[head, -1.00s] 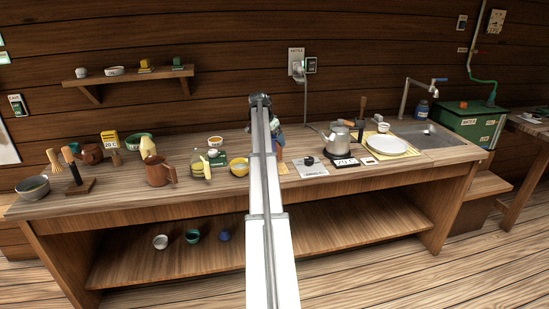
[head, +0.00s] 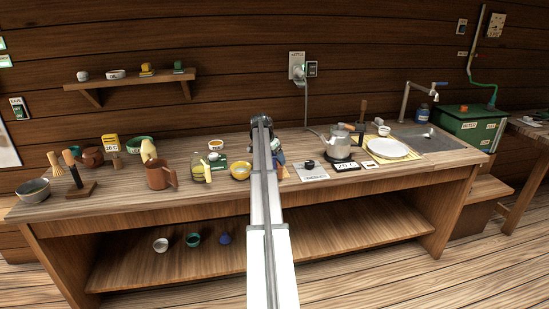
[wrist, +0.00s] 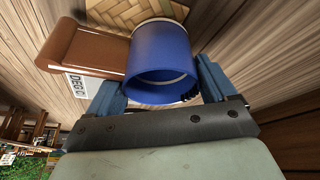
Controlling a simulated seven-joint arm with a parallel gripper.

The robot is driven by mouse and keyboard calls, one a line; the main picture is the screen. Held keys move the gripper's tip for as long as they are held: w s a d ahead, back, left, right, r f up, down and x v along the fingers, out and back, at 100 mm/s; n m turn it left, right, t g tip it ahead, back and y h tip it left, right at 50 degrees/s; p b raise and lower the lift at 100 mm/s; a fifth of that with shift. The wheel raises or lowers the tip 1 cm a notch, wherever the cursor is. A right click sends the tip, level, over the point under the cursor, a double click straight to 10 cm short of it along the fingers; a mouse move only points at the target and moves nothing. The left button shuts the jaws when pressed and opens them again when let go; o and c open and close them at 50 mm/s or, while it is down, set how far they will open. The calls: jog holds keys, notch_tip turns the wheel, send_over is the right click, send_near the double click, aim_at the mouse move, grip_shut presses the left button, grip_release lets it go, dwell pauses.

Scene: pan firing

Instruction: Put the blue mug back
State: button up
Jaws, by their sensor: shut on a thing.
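The blue mug (wrist: 162,62) is between the two fingers of my gripper (wrist: 160,95) in the wrist view, its round open end towards the camera. My gripper is shut on it. A woven tan mat (wrist: 125,18) shows just beyond the mug; I cannot tell whether the mug touches it. In the head view my arm (head: 263,170) reaches over the counter and hides most of the gripper and the mug.
A brown block (wrist: 85,50) is close beside the mug. A kettle (head: 339,145) and a white plate (head: 388,148) stand to the right.

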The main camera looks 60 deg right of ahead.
jog(key=o, duration=0.9)
jog(key=v, duration=1.2)
jog(key=shift+r, duration=0.1)
